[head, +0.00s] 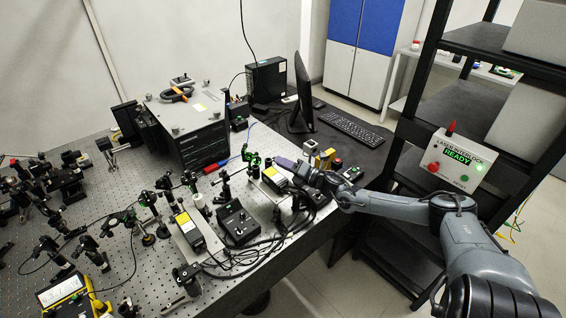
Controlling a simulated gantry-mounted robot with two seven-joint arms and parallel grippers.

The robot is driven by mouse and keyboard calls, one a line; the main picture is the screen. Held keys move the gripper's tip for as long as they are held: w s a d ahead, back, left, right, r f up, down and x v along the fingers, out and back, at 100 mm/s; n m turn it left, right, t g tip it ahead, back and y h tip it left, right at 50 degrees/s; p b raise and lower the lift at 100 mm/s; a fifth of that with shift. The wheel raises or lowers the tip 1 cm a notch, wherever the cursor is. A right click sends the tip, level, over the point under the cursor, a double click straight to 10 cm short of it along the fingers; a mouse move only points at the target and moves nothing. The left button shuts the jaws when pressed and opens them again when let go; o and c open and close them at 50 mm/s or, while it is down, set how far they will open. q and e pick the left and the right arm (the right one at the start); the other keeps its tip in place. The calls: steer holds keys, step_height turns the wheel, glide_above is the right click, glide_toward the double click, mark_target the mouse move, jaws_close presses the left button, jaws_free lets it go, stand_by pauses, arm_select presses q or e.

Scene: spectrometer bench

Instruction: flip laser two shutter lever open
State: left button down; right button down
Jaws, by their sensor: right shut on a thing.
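My right arm comes in from the right edge, and its gripper (303,170) is at the bench's right side, beside a laser unit with a yellow label (273,175). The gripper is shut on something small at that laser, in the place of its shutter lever. The lever itself is too small and too covered by the gripper to make out, so its position cannot be told. A second laser unit with a yellow label (187,222) lies nearer, left of the gripper. My left gripper is not in view.
A black control box (238,222) and loose cables lie in front of the gripper. Several optics posts crowd the perforated bench (150,285). A yellow meter (66,297) sits front left. A laser interlock panel (457,160) reading READY hangs on the rack at right. A keyboard (348,128) lies behind.

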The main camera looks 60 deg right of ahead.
steer(key=shift+f, duration=0.1)
steer(key=c, duration=1.1)
jaws_free()
steer(key=shift+s, duration=0.1)
steer(key=shift+s+f+p, duration=0.15)
steer(key=shift+s+p, duration=0.7)
steer(key=shift+s, duration=1.8)
steer(key=shift+s+f+p, duration=0.15)
steer(key=shift+s+p, duration=0.65)
steer(key=shift+s, duration=1.85)
